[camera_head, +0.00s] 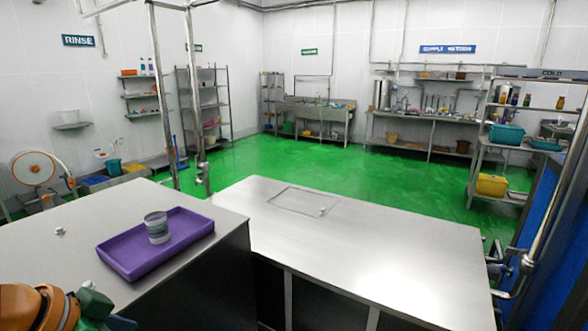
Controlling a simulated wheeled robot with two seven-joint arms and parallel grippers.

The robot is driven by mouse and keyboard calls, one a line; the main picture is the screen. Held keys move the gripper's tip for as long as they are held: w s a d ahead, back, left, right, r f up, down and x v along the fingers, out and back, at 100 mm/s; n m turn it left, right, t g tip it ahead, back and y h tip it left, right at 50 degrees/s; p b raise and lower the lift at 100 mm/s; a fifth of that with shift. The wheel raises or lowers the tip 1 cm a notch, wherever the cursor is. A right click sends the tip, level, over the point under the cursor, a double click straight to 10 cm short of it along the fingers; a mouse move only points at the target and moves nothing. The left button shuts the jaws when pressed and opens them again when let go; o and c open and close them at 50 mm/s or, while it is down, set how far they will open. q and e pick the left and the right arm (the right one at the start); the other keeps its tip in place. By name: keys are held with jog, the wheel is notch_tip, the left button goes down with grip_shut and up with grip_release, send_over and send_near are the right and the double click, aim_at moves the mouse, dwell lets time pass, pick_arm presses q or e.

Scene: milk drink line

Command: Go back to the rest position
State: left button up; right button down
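No gripper fingers show in the head view. Orange-brown and green rounded shapes are cut off at the lower left corner, and I cannot tell whether they belong to my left arm. A purple tray (122,258) lies on the left steel counter (185,195). A small grey-and-white cup (157,228) stands upright in the tray, apart from any gripper.
A wider steel worktop (370,260) with an inset lid (303,200) and a small knob extends to the right, otherwise bare. A small metal piece (60,232) lies left of the tray. Metal pipes (196,110) rise behind the counters. Open green floor (340,165) lies beyond.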

pick_arm(q)
jog(key=w+a+f+n+t+b, duration=0.2)
jog(key=w+f+n, duration=0.2)
jog(key=w+f, duration=0.65)
jog(key=s+a+f+n+g+y+b, duration=0.1)
jog(key=s+a+f+n, duration=0.15)
jog(key=f, duration=1.15)
jog(key=s+a+f+n+g+y, duration=0.15)
jog(key=s+f, duration=0.25)
jog(key=f, duration=1)
jog(key=s+d+f+m+y+b, duration=0.1)
jog(key=s+f, duration=0.8)
jog(key=f, duration=0.2)
jog(key=s+d+f+m+g, duration=0.1)
jog(key=s+d+f, duration=0.2)
jog(key=s, duration=0.4)
jog(key=s+d+f+m+g, duration=0.1)
jog(key=s+d+f, duration=0.1)
jog(key=s, duration=0.6)
jog(key=s+d+f+m+g+b, duration=0.1)
jog(key=s+d+f+g, duration=0.1)
jog(key=s, duration=0.6)
jog(key=shift+s+d+f, duration=0.2)
jog(key=shift+d+f, duration=0.65)
jog(key=shift+f, duration=0.1)
pick_arm(e)
jog(key=f, duration=0.5)
jog(key=shift+s+d, duration=0.1)
jog(key=shift+s, duration=0.15)
